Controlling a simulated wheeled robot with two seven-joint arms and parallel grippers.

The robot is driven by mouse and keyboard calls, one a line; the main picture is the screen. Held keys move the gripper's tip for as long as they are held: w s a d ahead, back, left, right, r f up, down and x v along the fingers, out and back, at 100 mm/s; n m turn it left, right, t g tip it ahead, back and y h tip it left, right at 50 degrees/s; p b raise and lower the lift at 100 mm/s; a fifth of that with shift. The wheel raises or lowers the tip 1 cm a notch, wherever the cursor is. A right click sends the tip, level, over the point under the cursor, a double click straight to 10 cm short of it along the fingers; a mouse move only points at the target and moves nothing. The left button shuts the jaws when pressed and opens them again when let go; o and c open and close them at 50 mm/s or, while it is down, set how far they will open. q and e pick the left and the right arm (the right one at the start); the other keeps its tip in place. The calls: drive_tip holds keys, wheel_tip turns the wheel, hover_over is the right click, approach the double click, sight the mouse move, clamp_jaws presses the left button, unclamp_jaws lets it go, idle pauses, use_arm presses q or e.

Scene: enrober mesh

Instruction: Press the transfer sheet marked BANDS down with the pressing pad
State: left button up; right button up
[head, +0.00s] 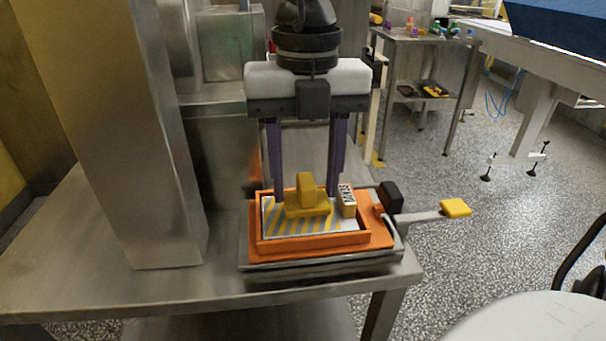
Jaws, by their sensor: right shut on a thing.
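The transfer sheet (275,222), striped yellow and grey-blue, lies in the orange tray (315,250) on the steel table. A white block with dark lettering that reads BANDS (346,201) stands at the sheet's right end. The yellow pressing pad (306,208), a flat base with an upright grip, is over the middle of the sheet; I cannot tell whether it touches. The fingertips are partly hidden. My left gripper is not in view.
A metal lever with a yellow handle (456,207) juts out right of the tray, beside a black block (390,195). A tall steel column (150,130) stands at the left. The steel table (110,260) is bare at its front left.

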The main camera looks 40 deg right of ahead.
drive_tip(key=shift+f, duration=0.15)
idle(0.6)
drive_tip(key=shift+s+f+b, duration=0.1)
drive_tip(key=shift+f+b, duration=0.45)
drive_tip(key=shift+b, duration=0.15)
idle(1.4)
drive_tip(key=shift+r, duration=0.1)
drive_tip(key=shift+r+p, duration=2.55)
drive_tip(key=shift+r, duration=1)
